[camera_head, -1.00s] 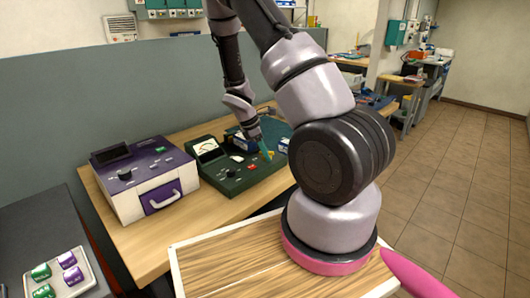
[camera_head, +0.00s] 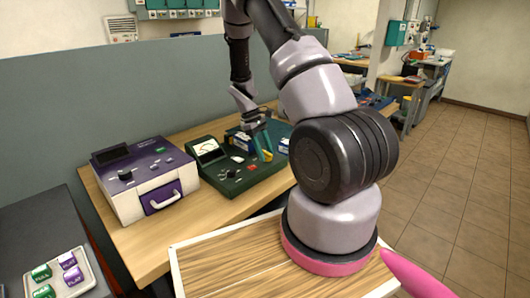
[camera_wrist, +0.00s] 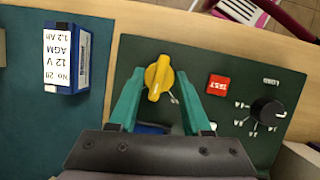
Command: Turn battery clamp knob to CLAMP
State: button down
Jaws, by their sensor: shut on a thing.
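In the wrist view a yellow clamp knob (camera_wrist: 158,78) sits on the dark green tester panel (camera_wrist: 205,62), its long grip running nearly up and down, lower end slightly left. My gripper (camera_wrist: 160,73) has teal fingers on either side of the knob and is shut on it. A pale mark shows by the knob's lower right; its lettering is unreadable and partly hidden. In the head view the green tester (camera_head: 232,180) stands on the wooden bench, and my gripper (camera_head: 264,155) reaches its right part.
A red TEST button (camera_wrist: 217,85) and a black LOAD dial (camera_wrist: 268,108) lie right of the knob. A blue and white battery (camera_wrist: 69,58) lies left on the teal mat. A purple-topped unit (camera_head: 145,177) stands left of the tester.

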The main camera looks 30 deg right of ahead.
jog(key=m, duration=0.1)
jog(key=m+y, duration=0.1)
jog(key=m, duration=0.1)
jog(key=shift+w+d+m+g, duration=0.1)
jog(key=shift+w+m+g, duration=0.05)
jog(key=shift+m+g, duration=0.15)
jog(key=shift+d+m+y, duration=0.1)
jog(key=shift+m+y, duration=0.9)
jog(key=shift+m, duration=1.3)
jog(key=c, duration=0.6)
grip_release()
jog(key=shift+r, duration=0.1)
jog(key=v, duration=1)
jog(key=shift+w+d+r, duration=0.1)
jog(key=shift+w+r, duration=0.15)
